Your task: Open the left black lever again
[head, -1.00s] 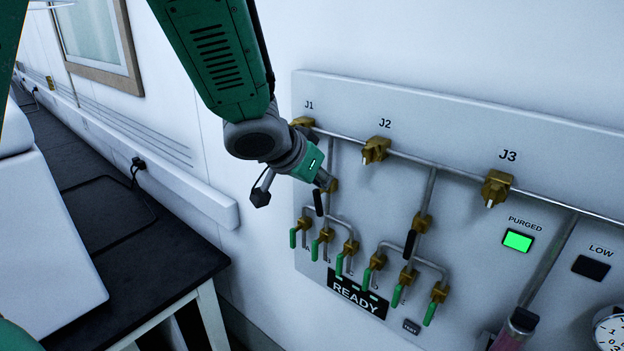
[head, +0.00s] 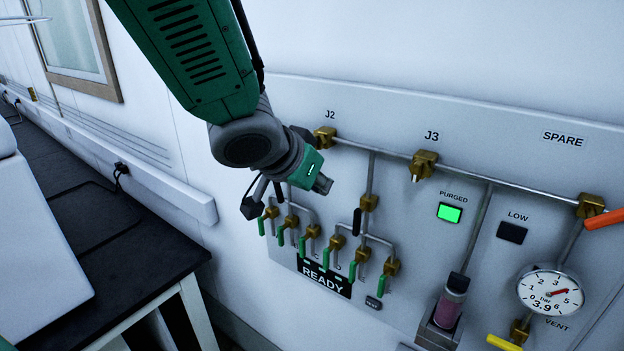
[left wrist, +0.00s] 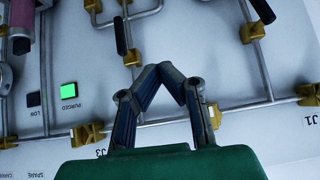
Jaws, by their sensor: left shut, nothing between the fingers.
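The left black lever (head: 278,190) is mostly hidden behind my left gripper in the head view. In the left wrist view, which is upside down, it is the dark handle (left wrist: 263,10) by a brass valve at the top right, lying roughly along its pipe. The right black lever (head: 357,222) hangs below J2's pipe valve; it also shows in the wrist view (left wrist: 121,35). My left gripper (head: 322,184) is shut and empty, its tips (left wrist: 165,68) together in front of the panel between the two black levers. My right gripper is not in view.
Several green levers (head: 335,257) hang below, above the READY sign (head: 323,276). A green PURGED lamp (head: 449,213), a gauge (head: 551,292), an orange handle (head: 604,219) and a yellow handle (head: 503,343) are to the right. A dark bench (head: 140,262) stands at left.

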